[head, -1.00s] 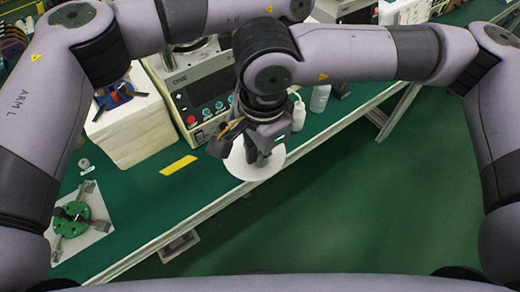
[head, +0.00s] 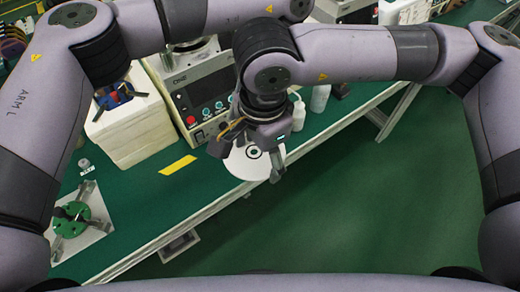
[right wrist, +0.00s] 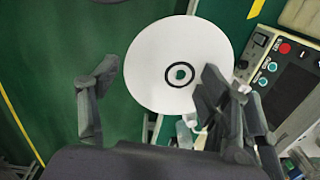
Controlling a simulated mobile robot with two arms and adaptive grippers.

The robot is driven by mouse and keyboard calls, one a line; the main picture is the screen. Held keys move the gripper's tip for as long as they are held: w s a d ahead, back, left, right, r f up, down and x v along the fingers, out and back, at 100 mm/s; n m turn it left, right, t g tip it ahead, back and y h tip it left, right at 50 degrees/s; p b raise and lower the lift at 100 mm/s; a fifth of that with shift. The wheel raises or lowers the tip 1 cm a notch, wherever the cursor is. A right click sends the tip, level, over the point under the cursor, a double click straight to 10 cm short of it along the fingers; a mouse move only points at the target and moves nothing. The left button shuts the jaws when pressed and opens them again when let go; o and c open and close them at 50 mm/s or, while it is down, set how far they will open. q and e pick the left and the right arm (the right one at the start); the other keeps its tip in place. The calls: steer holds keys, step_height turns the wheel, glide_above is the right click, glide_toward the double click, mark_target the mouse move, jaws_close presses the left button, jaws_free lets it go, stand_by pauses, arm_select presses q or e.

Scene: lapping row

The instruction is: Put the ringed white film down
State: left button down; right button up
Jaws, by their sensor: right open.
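The ringed white film (head: 243,170) is a round white disc with a black ring at its middle. It shows almost whole in the right wrist view (right wrist: 155,55). It appears across the front edge of the green bench, part of it in front of the floor. I cannot tell whether it rests on the bench or is above it. My right gripper (head: 249,159) is open over the disc. In the right wrist view its fingers (right wrist: 160,68) are spread wide, one left of the disc and one overlapping its lower right. My left gripper is out of view.
A control unit (head: 212,92) with screen and buttons stands behind the disc. A yellow strip (head: 178,165) lies to the left on the bench (head: 140,205). A green round plate (head: 82,217) sits at far left. White bottles (head: 298,113) stand right of the unit.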

steer(key=o, duration=0.4)
